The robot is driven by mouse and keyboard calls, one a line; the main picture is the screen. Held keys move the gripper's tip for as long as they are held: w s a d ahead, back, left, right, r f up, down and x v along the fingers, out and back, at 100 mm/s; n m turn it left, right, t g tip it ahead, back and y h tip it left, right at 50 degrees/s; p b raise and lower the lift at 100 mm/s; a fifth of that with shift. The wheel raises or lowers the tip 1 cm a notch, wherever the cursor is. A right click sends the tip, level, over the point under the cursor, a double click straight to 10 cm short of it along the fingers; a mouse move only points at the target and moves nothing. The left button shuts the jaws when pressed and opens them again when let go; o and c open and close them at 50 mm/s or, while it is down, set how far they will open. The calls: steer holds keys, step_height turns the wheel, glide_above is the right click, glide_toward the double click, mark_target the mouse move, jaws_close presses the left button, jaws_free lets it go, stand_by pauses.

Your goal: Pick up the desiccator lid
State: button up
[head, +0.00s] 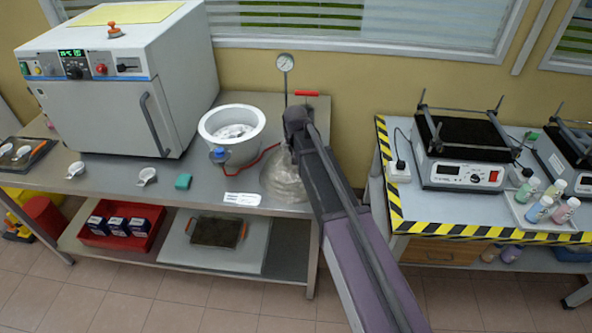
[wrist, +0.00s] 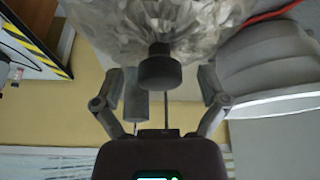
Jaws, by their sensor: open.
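The desiccator lid, a clear dome (head: 283,182), rests on the steel bench right of the desiccator base, partly hidden behind my arm. In the wrist view the dome (wrist: 175,25) fills the top centre, its dark round knob (wrist: 160,72) pointing toward my gripper. My gripper (wrist: 168,85) is open, with one finger on each side of the knob in the picture. I see no clear contact, and I cannot tell how deep the knob sits between the fingers. The white desiccator base (head: 250,146), open with white contents, also shows in the wrist view (wrist: 270,65).
A red hose (head: 266,157) runs from the base's blue valve toward the lid. A pressure gauge (head: 285,63) stands behind. A white oven (head: 125,85) is at left. A white label (head: 242,199) and green block (head: 183,181) lie in front.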

jaws_close()
stand_by(0.3)
steer(key=shift+r, duration=0.15)
steer(key=shift+r+p, duration=1.7)
steer(key=shift+p, duration=0.2)
steer(key=shift+s+d, duration=0.2)
steer(key=shift+s, duration=0.15)
steer(key=s+d, duration=0.3)
steer(key=s, duration=0.3)
steer(key=s+d+r+p, duration=0.1)
steer(key=s+d, duration=0.3)
steer(key=s, duration=0.3)
steer(key=shift+d+r, duration=0.15)
steer(key=shift+d, duration=0.1)
steer(key=shift+s, duration=0.1)
